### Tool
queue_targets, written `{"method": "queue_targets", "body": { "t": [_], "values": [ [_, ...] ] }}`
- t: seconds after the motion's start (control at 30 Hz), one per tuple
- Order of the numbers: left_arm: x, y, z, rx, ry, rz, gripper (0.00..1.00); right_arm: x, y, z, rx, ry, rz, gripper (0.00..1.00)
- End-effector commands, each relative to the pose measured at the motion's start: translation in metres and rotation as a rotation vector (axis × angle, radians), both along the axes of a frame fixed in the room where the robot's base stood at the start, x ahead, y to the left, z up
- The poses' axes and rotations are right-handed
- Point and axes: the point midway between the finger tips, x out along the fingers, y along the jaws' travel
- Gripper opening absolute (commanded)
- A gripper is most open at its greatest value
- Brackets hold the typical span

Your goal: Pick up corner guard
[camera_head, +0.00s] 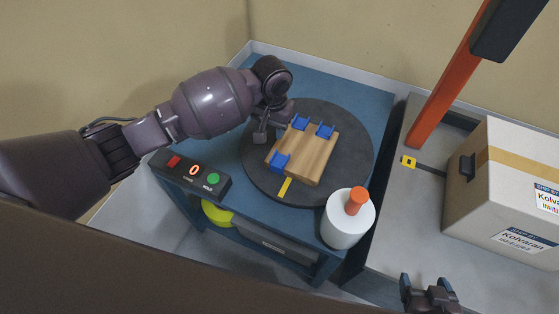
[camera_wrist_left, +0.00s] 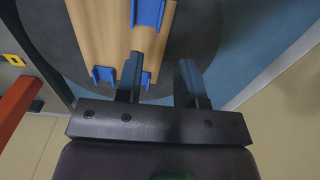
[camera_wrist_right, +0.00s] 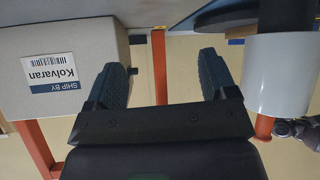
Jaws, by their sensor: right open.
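Blue corner guards sit on a wooden board (camera_head: 312,160) on the dark round turntable (camera_head: 350,170). Two are at its far edge, one at the far left corner (camera_head: 300,122) and one at the far right (camera_head: 325,131); another is at the near left (camera_head: 280,161). My left gripper (camera_head: 267,128) is beside the board's far left side. My right gripper (camera_head: 430,284) is open and empty, away from the board.
A control box (camera_head: 190,174) with red and green buttons stands at the table's front left. A white cylinder with an orange top (camera_head: 347,222) stands near the front right. A carton (camera_head: 500,190) sits on the grey surface at right, beside an orange post (camera_head: 450,85).

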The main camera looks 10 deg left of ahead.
Motion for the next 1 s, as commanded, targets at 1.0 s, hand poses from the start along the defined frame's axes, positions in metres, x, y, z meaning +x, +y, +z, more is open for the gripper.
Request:
{"method": "queue_targets", "body": {
  "t": [1.0],
  "values": [
    [-0.002, 0.001, -0.107, -0.001, 0.001, -0.001, 0.35, -0.001, 0.003, -0.028, -0.003, 0.034, 0.016, 0.78]
  ]
}}
